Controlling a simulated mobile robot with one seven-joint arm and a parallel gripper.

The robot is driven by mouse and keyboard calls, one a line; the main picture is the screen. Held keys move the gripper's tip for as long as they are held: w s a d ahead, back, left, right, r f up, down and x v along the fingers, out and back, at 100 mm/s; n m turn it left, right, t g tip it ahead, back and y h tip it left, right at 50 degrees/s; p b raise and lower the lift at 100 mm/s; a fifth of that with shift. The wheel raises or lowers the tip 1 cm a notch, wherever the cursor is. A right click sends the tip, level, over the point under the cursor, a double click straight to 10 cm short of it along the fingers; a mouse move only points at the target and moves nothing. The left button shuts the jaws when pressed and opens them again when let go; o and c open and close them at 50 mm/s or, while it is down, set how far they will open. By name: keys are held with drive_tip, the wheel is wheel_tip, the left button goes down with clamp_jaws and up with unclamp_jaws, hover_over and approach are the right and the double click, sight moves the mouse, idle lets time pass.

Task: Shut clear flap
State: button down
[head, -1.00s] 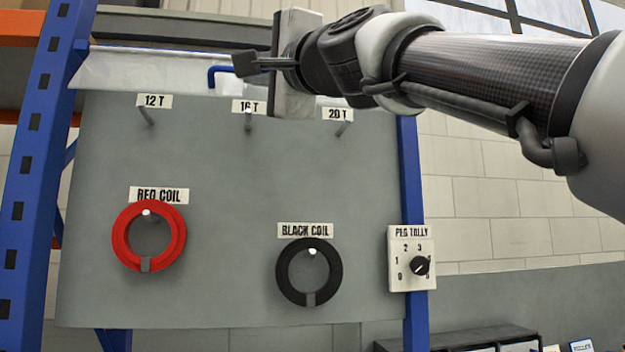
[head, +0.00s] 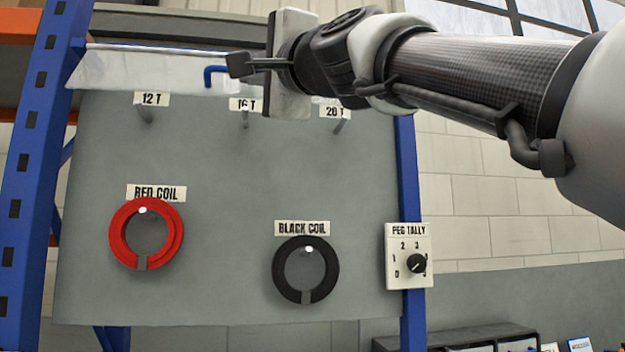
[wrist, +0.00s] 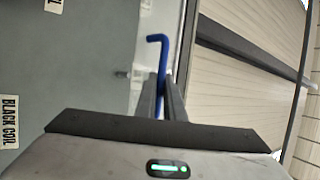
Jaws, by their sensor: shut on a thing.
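The clear flap (head: 140,70) is a pale, see-through strip along the top of the grey board in the head view. I cannot tell its exact tilt. A blue bent handle (head: 210,75) shows at the flap, left of my gripper's body. In the wrist view the handle (wrist: 162,50) runs down between the two dark fingers of my gripper (wrist: 161,82), which is shut on it.
The grey board (head: 215,180) carries pegs labelled 12 T, 16 T and 20 T. A red coil (head: 122,240) and a black coil (head: 281,270) hang below. A peg tally dial (head: 408,255) sits at the right. A blue upright (head: 35,160) stands left.

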sight(249, 88)
drive_tip(key=shift+w+a+f, duration=0.15)
drive_tip(key=shift+w+f, duration=0.45)
drive_tip(key=shift+f, duration=0.1)
drive_tip(key=c, duration=2.1)
unclamp_jaws()
drive_tip(key=shift+s+f+b, duration=0.2)
drive_tip(key=shift+s+b, duration=0.05)
drive_tip(key=shift+b, duration=0.25)
drive_tip(key=shift+s+d+f+b, duration=0.15)
drive_tip(key=shift+d+f+b, duration=0.25)
drive_tip(key=shift+d+b, duration=0.2)
drive_tip(key=shift+s+d+f+b, duration=0.3)
drive_tip(key=shift+s+b, duration=0.2)
drive_tip(key=shift+s+d+f+b, duration=0.55)
drive_tip(key=shift+f+b, duration=0.25)
drive_tip(key=shift+b, duration=0.25)
drive_tip(key=shift+s+d+f, duration=1.05)
drive_tip(key=shift+d+f, duration=0.15)
drive_tip(key=shift+f, duration=0.55)
drive_tip(key=shift+s+d+f, duration=1.05)
drive_tip(key=shift+d+f, duration=0.2)
drive_tip(key=shift+f, duration=0.55)
drive_tip(key=shift+s+d+f, duration=1.05)
drive_tip(key=shift+d+f, duration=0.15)
drive_tip(key=shift+f, duration=0.55)
